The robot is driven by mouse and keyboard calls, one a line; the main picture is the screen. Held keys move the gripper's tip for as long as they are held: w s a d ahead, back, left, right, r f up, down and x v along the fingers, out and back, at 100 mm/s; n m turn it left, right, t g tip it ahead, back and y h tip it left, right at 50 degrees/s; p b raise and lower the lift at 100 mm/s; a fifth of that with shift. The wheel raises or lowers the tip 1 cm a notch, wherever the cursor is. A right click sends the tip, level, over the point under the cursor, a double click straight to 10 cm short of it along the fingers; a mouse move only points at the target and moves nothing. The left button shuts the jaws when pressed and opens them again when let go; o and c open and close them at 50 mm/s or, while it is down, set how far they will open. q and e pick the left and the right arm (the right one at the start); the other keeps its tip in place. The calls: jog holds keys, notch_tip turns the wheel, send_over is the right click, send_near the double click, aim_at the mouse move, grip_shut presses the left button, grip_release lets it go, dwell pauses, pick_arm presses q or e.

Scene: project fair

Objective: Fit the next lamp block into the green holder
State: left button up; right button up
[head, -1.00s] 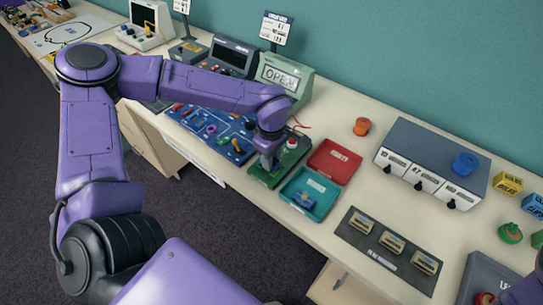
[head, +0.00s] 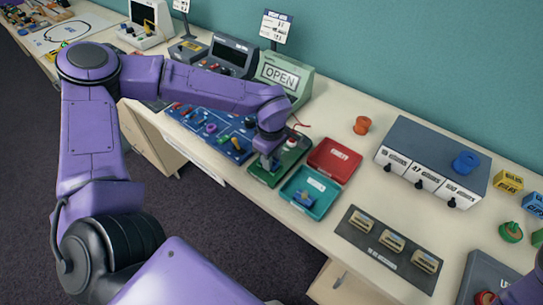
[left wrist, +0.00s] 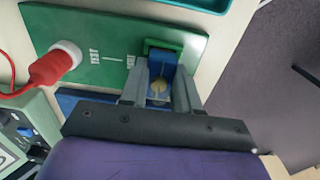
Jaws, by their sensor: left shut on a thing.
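My left gripper (head: 268,163) is over the green board (head: 291,166) and points down at it. In the left wrist view its two fingers (left wrist: 160,92) are shut on a blue lamp block (left wrist: 158,75) with a pale yellowish round spot on top. The green holder (left wrist: 163,45) stands on the board, and the block's far end is right at it. I cannot tell whether the block is seated in it or only against it. Another blue block (head: 304,199) lies in the teal tray (head: 322,206). My right gripper is out of view.
A red tray (head: 335,160) stands beside the green board. A white and red plug with a red lead (left wrist: 60,62) is on the board. A blue pegboard of parts (head: 205,128) lies to the left, and a dark panel (head: 388,248) to the right.

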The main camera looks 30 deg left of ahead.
pick_arm(q)
jog(key=shift+f, duration=0.2)
jog(key=o, duration=1.6)
notch_tip(320, 180, up, 6)
jog(key=p, duration=0.6)
jog(key=shift+f, duration=0.25)
jog(key=shift+r+p, duration=1.1)
jog(key=shift+r, duration=0.25)
jog(key=shift+f, duration=0.1)
